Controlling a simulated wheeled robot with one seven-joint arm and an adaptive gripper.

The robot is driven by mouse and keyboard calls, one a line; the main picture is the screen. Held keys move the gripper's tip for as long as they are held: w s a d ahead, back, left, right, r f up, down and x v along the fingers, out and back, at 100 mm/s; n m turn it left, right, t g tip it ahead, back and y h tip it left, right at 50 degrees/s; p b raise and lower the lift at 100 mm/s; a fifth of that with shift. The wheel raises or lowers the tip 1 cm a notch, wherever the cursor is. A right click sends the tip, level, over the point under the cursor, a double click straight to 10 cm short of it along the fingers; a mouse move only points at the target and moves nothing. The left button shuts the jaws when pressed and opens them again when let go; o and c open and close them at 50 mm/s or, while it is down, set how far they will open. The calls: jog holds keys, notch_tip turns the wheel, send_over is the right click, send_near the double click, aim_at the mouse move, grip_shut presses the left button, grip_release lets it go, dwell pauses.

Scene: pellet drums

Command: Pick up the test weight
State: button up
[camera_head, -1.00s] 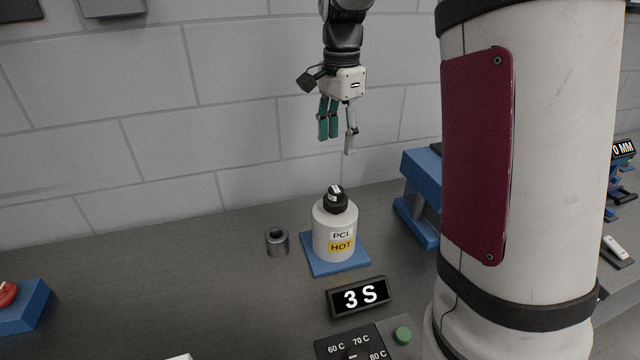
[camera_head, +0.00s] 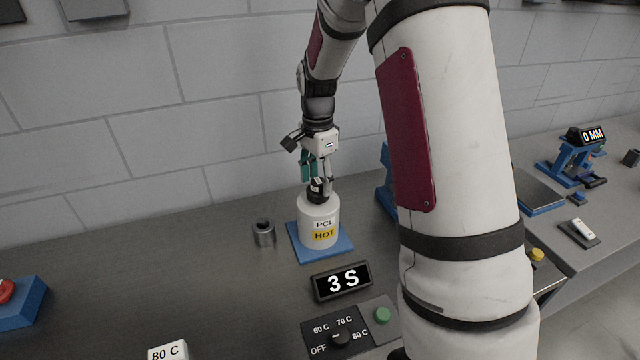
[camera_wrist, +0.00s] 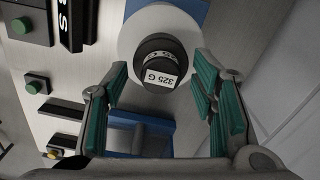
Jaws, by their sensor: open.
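The test weight (camera_head: 317,194) is a small black cylinder standing on top of the white PCL drum (camera_head: 318,212), which is marked HOT. In the wrist view the weight (camera_wrist: 157,61) shows a white label reading 325 G, with the pale round drum top (camera_wrist: 128,35) around it. My gripper (camera_head: 316,182) points down at the weight from above. Its fingers are open, one on each side of the weight in the wrist view, with gaps beside it. Whether the fingertips are level with the weight is hard to tell.
The drum stands on a blue plate (camera_head: 341,246). A 3 S display (camera_head: 341,281) and a temperature dial panel (camera_head: 332,338) are in front. A blue stand is partly hidden behind my arm.

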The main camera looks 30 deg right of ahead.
jog(key=shift+f, duration=0.1)
jog(key=shift+c, duration=0.2)
grip_shut()
